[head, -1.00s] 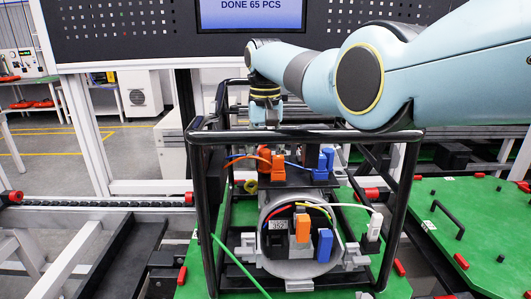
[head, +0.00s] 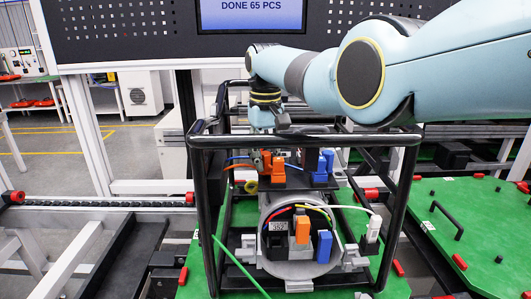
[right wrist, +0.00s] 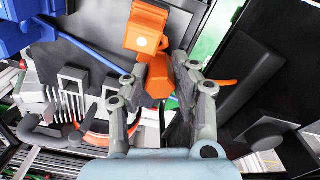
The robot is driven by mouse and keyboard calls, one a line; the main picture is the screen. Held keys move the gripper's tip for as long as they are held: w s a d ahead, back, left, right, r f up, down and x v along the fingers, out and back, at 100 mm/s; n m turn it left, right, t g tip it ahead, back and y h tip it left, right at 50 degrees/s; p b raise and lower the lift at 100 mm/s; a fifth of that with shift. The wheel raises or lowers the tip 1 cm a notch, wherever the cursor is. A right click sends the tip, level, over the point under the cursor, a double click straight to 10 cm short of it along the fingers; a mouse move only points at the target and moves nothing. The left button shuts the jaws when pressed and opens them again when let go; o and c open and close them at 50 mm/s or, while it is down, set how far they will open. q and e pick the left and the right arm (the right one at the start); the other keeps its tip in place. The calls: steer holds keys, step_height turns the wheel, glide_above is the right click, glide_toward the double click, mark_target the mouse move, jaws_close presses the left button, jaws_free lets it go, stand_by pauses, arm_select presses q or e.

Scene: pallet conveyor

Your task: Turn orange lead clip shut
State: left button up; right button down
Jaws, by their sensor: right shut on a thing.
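The orange lead clip (head: 265,160) is on a dark block at the back of the black tubular frame, with an orange wire at its left. In the right wrist view the orange clip (right wrist: 148,27) shows an upper block with a light round spot, and a lower orange part between the fingers. My right gripper (right wrist: 160,76) is shut on this lower part. In the head view the right gripper (head: 258,158) is partly hidden behind the frame's top bar. Whether the clip is fully shut cannot be told. My left gripper is not in view.
Blue clips (head: 326,160) stand right of the orange one on the same block. In front, a round grey housing (head: 290,268) holds another orange clip (head: 302,230) and a blue clip (head: 324,246). A green pallet (head: 480,225) lies right.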

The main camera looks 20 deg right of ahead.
mark_target(266, 153)
steer(key=shift+n, duration=1)
steer(key=c, duration=1.1)
jaws_free()
steer(key=shift+r, duration=0.25)
step_height(266, 153, up, 12)
steer(key=shift+f, duration=0.25)
